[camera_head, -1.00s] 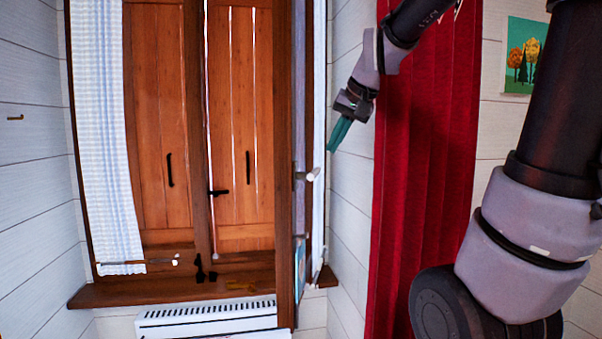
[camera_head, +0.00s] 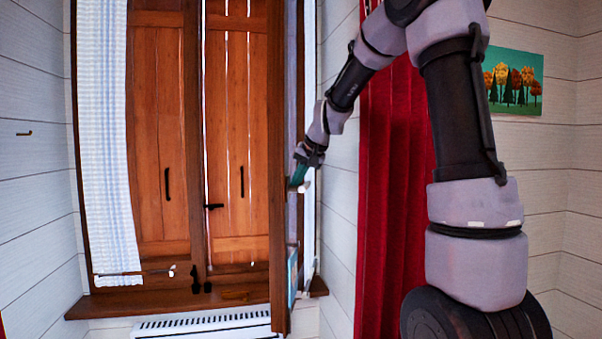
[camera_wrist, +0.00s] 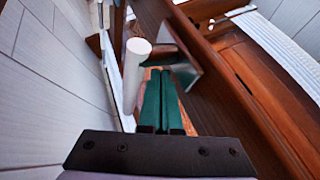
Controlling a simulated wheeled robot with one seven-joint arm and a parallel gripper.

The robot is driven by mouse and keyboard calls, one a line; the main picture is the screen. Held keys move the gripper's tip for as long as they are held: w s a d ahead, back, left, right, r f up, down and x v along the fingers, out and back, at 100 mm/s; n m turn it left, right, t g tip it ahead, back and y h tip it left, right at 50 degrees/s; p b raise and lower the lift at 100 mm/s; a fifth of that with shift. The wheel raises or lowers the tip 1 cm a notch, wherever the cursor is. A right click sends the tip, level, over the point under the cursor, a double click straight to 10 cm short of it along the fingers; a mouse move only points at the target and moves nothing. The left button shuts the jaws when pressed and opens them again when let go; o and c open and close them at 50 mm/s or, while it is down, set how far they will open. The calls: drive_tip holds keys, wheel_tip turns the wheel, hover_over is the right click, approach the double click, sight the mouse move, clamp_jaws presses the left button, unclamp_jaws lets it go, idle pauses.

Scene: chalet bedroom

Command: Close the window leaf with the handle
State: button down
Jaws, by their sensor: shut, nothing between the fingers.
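The window leaf (camera_head: 279,200) stands open, swung into the room and seen nearly edge-on in the head view. Its brown frame also shows in the wrist view (camera_wrist: 215,80). The white handle (camera_head: 305,187) is on the right side of the leaf. In the wrist view the handle (camera_wrist: 132,75) is a white cylinder just left of my fingers. My gripper (camera_head: 293,185) has green fingers, shut and empty, beside the handle at the leaf. The fingers (camera_wrist: 168,72) point along the leaf in the wrist view. I cannot tell whether they touch the handle or the leaf.
Brown wooden shutters (camera_head: 160,130) fill the window opening behind. A wooden sill (camera_head: 130,302) runs below, above a white radiator (camera_head: 205,326). A pale curtain (camera_head: 105,150) hangs at left, and a red curtain (camera_head: 385,210) hangs right of the leaf, close behind my arm.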

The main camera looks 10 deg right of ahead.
drive_tip(key=shift+w+a+f, duration=0.15)
drive_tip(key=shift+w+f, duration=0.2)
drive_tip(key=shift+f, duration=0.15)
